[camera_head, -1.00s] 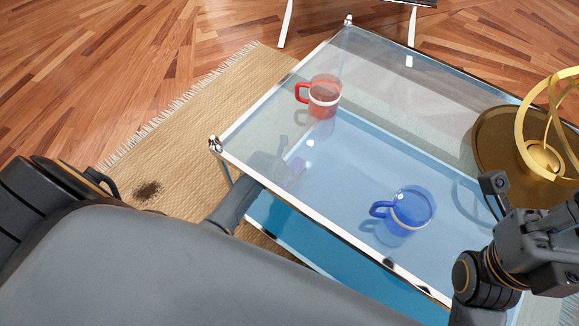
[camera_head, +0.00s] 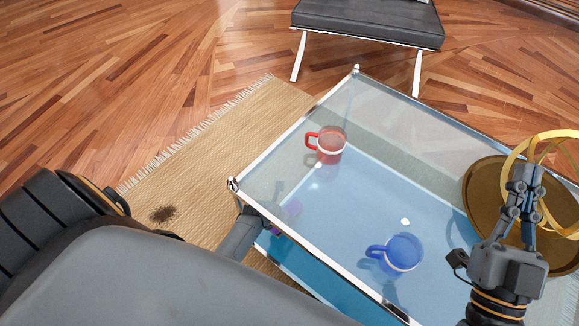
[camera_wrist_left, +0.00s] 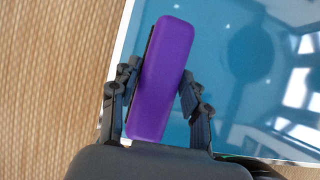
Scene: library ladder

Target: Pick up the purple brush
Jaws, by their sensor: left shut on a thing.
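The purple brush (camera_wrist_left: 162,75) is a long rounded purple block, tilted slightly in the left wrist view. My left gripper (camera_wrist_left: 160,90) is shut on it, with one finger on each side. Whether the brush touches the surface below is not clear. My right gripper (camera_head: 526,170) is raised at the right, fingers up and close together; its opening is hard to judge.
The glass table (camera_head: 390,120) has a metal rim and a blue lower level. A red mug (camera_head: 330,146) and a blue mug (camera_head: 404,252) stand on it, with a gold ring ornament (camera_head: 517,155) on a round brown tray (camera_head: 478,200). A woven rug (camera_head: 215,150) and a dark bench (camera_head: 370,20) are nearby.

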